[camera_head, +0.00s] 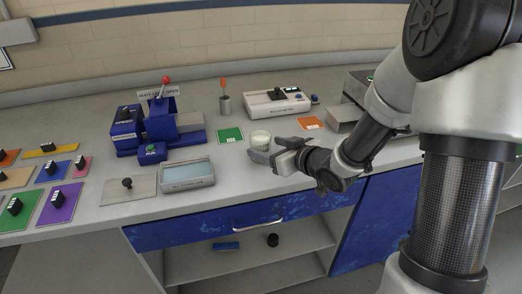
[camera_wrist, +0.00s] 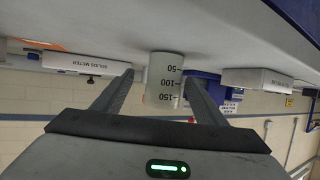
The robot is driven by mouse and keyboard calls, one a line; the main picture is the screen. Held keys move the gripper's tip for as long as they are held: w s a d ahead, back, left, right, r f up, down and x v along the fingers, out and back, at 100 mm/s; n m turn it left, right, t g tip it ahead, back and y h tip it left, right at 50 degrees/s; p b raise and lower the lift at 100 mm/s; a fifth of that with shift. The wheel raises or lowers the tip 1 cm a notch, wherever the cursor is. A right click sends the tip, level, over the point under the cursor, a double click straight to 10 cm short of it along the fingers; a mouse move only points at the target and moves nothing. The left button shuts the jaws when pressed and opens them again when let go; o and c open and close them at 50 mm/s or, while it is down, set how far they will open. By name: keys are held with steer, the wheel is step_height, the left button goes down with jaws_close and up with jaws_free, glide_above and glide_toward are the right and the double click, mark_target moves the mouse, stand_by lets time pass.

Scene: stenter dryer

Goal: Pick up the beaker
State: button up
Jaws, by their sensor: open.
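The beaker (camera_head: 260,137) is a small whitish cup standing upright on the counter, at the middle of the head view. In the wrist view the beaker (camera_wrist: 164,74) shows dark marks reading 50, 100 and 150. That view is upside down, with the counter at the top. My gripper (camera_head: 267,150) is open, low over the counter. Its two fingers lie on either side of the beaker in the wrist view, with gaps visible on both sides. In the head view the fingers partly hide the beaker's lower part.
A green card (camera_head: 230,135) lies left of the beaker, an orange card (camera_head: 311,123) to its right. A white meter (camera_head: 277,101) and a grey cup with an orange-topped tool (camera_head: 224,103) stand behind. A blue machine (camera_head: 160,127) and a grey tray (camera_head: 187,174) stand left.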

mark_target(254, 144)
steer(key=shift+x, duration=0.85)
steer(key=x, duration=0.2)
steer(key=b+x, duration=0.1)
steer(key=x, duration=0.1)
steer(key=shift+s+a+f, duration=0.1)
steer(key=shift+s+a, duration=0.15)
steer(key=shift+a, duration=0.05)
steer(key=shift+w+a+f, duration=0.15)
steer(key=shift+w+a, duration=0.1)
steer(key=shift+w, duration=0.2)
steer(key=c, duration=1.2)
